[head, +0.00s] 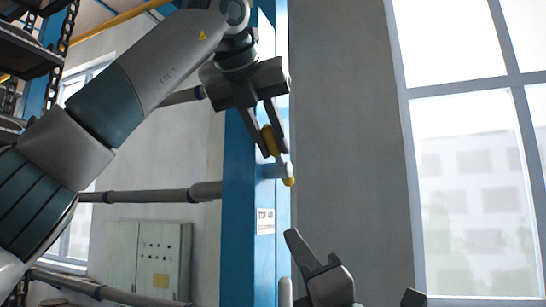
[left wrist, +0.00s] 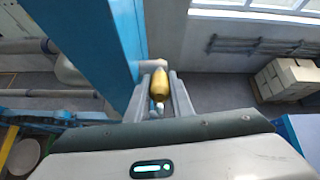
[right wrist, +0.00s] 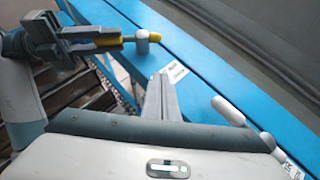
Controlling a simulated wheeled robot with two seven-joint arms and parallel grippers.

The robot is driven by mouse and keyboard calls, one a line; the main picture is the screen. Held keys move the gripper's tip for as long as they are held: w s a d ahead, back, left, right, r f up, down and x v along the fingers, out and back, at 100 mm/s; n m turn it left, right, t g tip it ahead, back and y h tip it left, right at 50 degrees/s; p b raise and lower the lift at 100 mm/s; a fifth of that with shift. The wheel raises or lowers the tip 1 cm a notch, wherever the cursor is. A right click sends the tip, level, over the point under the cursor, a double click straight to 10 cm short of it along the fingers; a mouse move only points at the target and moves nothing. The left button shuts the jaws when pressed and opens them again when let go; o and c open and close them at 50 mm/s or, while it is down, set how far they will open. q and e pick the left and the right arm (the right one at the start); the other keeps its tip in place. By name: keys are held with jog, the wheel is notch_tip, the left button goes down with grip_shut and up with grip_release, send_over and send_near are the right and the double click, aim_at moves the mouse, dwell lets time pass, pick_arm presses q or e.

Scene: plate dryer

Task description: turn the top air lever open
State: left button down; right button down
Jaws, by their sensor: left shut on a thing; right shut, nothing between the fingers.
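The top air lever has a yellow handle (head: 269,139) and a pale hub on the blue column. In the head view it slants from upper left to lower right, with a yellow tip (head: 289,181) at its lower end. My left gripper (head: 273,150) is shut on the yellow handle, which also shows between the fingers in the left wrist view (left wrist: 159,85). In the right wrist view the handle (right wrist: 107,42) lies beside the pale hub (right wrist: 142,40). My right gripper (right wrist: 161,78) is shut and empty, below the lever and the label; it also shows low in the head view (head: 297,240).
The blue column (head: 240,220) carries a white label (head: 265,221) below the lever. A pale cylindrical fitting (right wrist: 228,110) sits lower on it. Grey pipes (head: 150,195) run left of the column, before a control cabinet (head: 160,255). Right of the column is open room before wall and window.

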pick_arm(q)
jog(key=shift+a+r, duration=0.1)
jog(key=shift+r, duration=0.1)
pick_arm(e)
jog(key=s+a+r+n+y, duration=0.1)
jog(key=s+r+n+y, duration=0.2)
jog(key=s, duration=0.5)
notch_tip(320, 180, up, 2)
jog(key=shift+s+r+n, duration=0.1)
jog(key=shift+s+n, duration=0.1)
jog(key=shift+n, duration=0.4)
jog(key=d+r+x, duration=0.1)
jog(key=d+x, duration=0.1)
jog(key=x, duration=1)
jog(key=shift+w+r, duration=0.35)
jog(key=shift+r, duration=0.05)
